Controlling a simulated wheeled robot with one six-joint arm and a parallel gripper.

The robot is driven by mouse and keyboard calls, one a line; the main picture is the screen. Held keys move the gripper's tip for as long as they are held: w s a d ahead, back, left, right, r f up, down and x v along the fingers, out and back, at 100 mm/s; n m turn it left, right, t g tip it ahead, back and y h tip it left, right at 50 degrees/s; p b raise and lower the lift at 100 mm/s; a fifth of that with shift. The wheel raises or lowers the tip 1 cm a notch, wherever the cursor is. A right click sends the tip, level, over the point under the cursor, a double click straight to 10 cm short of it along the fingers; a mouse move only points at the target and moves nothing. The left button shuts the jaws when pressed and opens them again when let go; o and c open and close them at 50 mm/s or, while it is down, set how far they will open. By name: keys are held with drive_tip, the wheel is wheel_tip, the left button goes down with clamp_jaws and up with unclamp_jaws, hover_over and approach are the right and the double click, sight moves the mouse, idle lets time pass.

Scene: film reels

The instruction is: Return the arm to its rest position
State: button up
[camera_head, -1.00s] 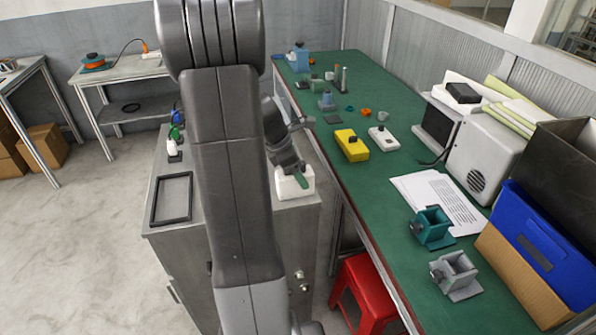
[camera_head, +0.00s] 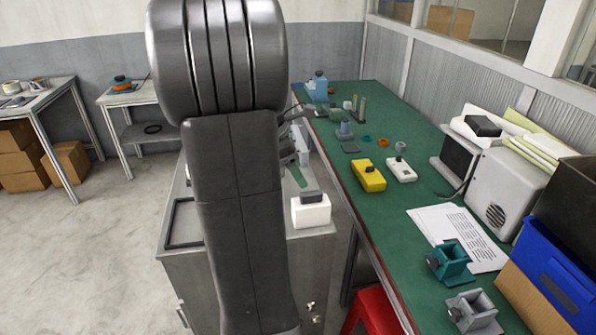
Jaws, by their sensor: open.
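My arm rises through the middle of the view and hides much of the grey cabinet behind it. My gripper (camera_head: 297,138) shows partly, just right of the arm, above the back of the cabinet top. Most of it is hidden by the arm, and nothing shows held in it. A white block with a dark top (camera_head: 311,209) stands on the cabinet's right front corner, apart from the gripper. A green strip (camera_head: 297,176) shows behind the block.
A long green workbench (camera_head: 395,222) runs along the right, with a yellow box (camera_head: 368,175), a white box (camera_head: 401,170), a teal fixture (camera_head: 450,261) and a grey fixture (camera_head: 474,312). A red stool (camera_head: 372,312) stands below it. The floor at left is clear.

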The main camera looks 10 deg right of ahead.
sight(316, 192)
drive_tip(key=shift+f, duration=0.15)
drive_tip(key=x, duration=1.1)
drive_tip(key=shift+d+f, duration=0.15)
drive_tip(key=shift+f, duration=0.1)
drive_tip(key=shift+d, duration=0.1)
drive_tip(key=shift+r, duration=1.7)
drive_tip(key=shift+f, duration=0.15)
